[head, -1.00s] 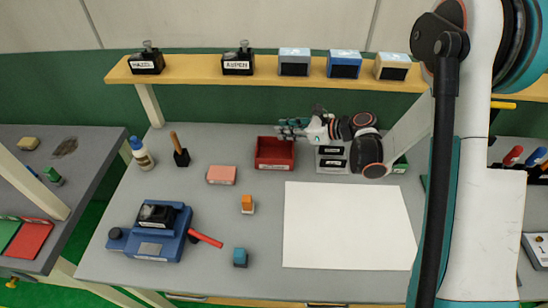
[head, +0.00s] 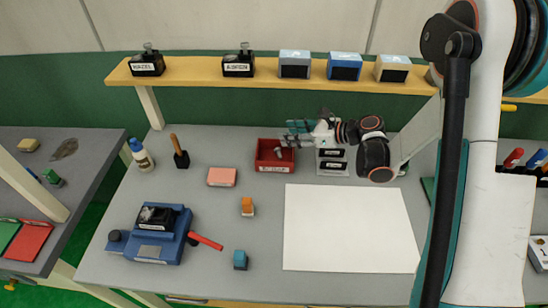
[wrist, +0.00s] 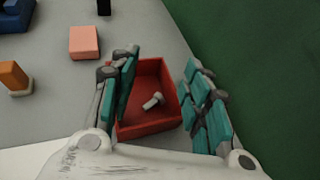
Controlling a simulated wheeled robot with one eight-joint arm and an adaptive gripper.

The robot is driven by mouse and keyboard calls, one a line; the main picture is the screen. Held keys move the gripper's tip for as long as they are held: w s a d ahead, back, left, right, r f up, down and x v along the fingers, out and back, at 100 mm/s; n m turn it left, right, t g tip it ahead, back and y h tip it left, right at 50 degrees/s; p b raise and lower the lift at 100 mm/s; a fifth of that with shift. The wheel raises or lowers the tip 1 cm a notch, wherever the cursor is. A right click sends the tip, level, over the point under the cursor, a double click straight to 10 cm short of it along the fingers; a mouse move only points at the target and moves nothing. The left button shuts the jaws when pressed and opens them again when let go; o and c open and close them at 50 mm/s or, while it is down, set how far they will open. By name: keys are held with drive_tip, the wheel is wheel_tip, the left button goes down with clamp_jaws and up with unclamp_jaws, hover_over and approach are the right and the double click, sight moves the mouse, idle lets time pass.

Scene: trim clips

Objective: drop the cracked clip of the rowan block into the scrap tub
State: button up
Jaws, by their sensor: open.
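The red scrap tub (head: 275,168) stands at the back of the bench; its front label is too small to read surely. A small grey clip (wrist: 153,101) lies inside it, and the clip also shows in the head view (head: 279,152). Whether it is cracked cannot be seen. My gripper (wrist: 162,60) is open and empty above the tub, with teal fingers on either side of the clip and apart from it. A black block (head: 155,216) with a grey part on top sits in the blue fixture (head: 165,247) at front left; its label is unreadable.
The shelf (head: 205,73) holds blocks labelled HAZEL (head: 147,65) and ASPEN (head: 238,65), plus several small boxes. A pink block (head: 222,177), an orange stamp (head: 247,206), a glue bottle (head: 141,155) and a white sheet (head: 350,228) are on the bench.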

drive_tip(key=v, duration=1)
drive_tip(key=shift+s+d+f, duration=0.1)
drive_tip(key=shift+s, duration=0.05)
